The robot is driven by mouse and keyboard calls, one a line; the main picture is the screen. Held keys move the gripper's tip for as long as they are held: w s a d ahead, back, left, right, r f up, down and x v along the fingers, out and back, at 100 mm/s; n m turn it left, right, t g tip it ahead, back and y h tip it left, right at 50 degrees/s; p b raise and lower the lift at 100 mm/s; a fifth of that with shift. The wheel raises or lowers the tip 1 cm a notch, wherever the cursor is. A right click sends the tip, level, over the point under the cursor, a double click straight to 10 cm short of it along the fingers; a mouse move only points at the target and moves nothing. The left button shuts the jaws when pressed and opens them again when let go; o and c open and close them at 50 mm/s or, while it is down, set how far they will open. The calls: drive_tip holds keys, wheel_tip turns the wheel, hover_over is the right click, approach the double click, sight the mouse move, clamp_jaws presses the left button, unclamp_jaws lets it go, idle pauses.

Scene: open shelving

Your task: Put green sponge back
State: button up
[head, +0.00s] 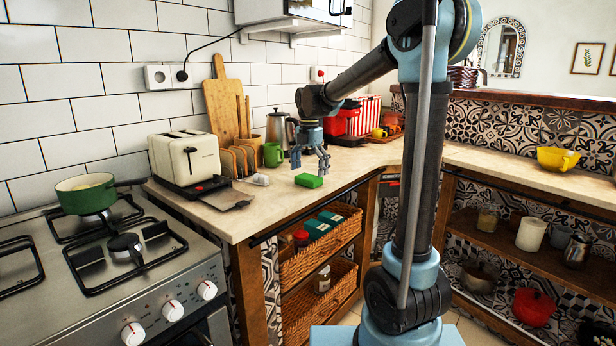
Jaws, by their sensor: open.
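The green sponge (308,180) lies flat on the pale countertop (262,203), near its front edge. My gripper (309,168) is open and points down, just above and around the far side of the sponge in the picture. Its fingers look empty. I cannot tell from this view whether a fingertip touches the sponge. My arm reaches in from the right over the counter.
A toaster (184,157), a green mug (273,155) and a metal pot (277,128) stand behind and left of my gripper. Open shelves below hold wicker baskets (318,254). A stove (110,265) is at left. The right counter (520,178) has free room.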

sight(309, 177)
wheel_tip(309, 177, up, 10)
drive_tip(key=s+d+f+m, duration=0.3)
drive_tip(key=s+d+m, duration=0.3)
drive_tip(key=s+d, duration=0.2)
drive_tip(key=s+d+f+m+t, duration=0.1)
drive_tip(key=s+d+f+m, duration=0.5)
drive_tip(key=s+f+m, duration=0.5)
drive_tip(key=s+d+f+m+t, duration=0.1)
drive_tip(key=s+d+f+m, duration=0.6)
drive_tip(key=s+f+m, duration=0.4)
drive_tip(key=shift+s+f, duration=0.3)
drive_tip(key=shift+s, duration=0.75)
drive_tip(key=shift+w+a+f, duration=0.1)
drive_tip(key=shift+w+f, duration=0.1)
drive_tip(key=shift+w, duration=0.25)
